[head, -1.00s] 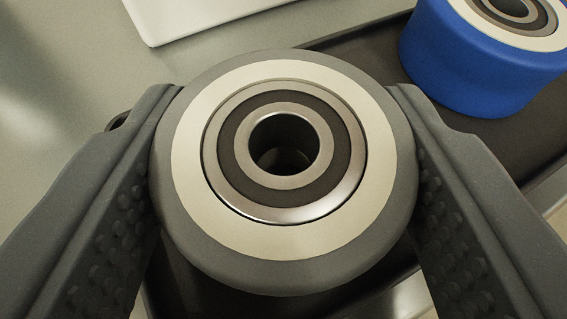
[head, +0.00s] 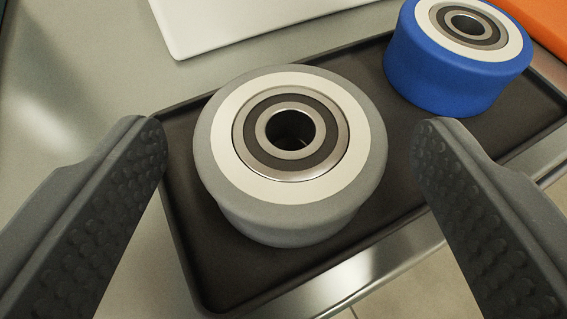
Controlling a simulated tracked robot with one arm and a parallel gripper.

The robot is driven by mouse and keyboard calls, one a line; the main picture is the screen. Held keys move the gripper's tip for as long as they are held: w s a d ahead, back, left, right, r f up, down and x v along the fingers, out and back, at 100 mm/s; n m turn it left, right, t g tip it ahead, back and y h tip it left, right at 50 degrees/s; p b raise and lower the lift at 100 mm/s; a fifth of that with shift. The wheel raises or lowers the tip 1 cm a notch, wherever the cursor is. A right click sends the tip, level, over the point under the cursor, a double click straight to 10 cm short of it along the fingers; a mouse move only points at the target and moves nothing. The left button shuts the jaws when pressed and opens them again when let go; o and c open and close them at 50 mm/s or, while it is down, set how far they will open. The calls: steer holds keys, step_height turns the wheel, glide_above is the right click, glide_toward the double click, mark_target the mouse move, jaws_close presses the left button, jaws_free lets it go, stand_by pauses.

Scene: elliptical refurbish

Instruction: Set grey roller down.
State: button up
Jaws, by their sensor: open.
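The grey roller (head: 290,225) stands upright in the left part of a dark tray (head: 205,285), its cream face and steel bearing turned up. My gripper (head: 290,140) is open, with one ridged finger on each side of the roller and a clear gap to both. Nothing is held. A blue roller (head: 440,80) stands upright in the same tray, at the back right. The roller's underside is hidden.
A white flat object (head: 240,22) lies on the metal table (head: 80,80) behind the tray. An orange object (head: 535,25) shows at the top right corner. The table's front edge (head: 370,270) runs close below the tray, with tiled floor beyond.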

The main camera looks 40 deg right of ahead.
steer(key=p+v, duration=0.3)
steer(key=v, duration=0.6)
steer(key=shift+s+a, duration=0.2)
steer(key=shift+a, duration=0.05)
steer(key=shift+r, duration=0.15)
steer(key=w+a+r+n+t+y, duration=0.1)
steer(key=a+r+t+y, duration=0.2)
steer(key=r, duration=0.4)
steer(key=w+a+r+n+t+y, duration=0.1)
steer(key=a+r+n+y, duration=0.1)
steer(key=a+r, duration=0.45)
steer(key=w+a+r+n+t+y, duration=0.1)
steer(key=w+a+r+t+y, duration=0.15)
steer(key=r, duration=0.65)
steer(key=s+a+r+n+y, duration=0.35)
steer(key=s+r, duration=0.25)
steer(key=r, duration=0.4)
steer(key=s+d+r+n+g+h, duration=0.1)
steer(key=s+d+r, duration=0.1)
steer(key=s+r, duration=0.7)
steer(key=s, duration=0.3)
steer(key=shift+s+d+h, duration=0.2)
steer(key=shift+d+h, duration=0.05)
steer(key=shift+h, duration=0.15)
steer(key=shift+r, duration=0.15)
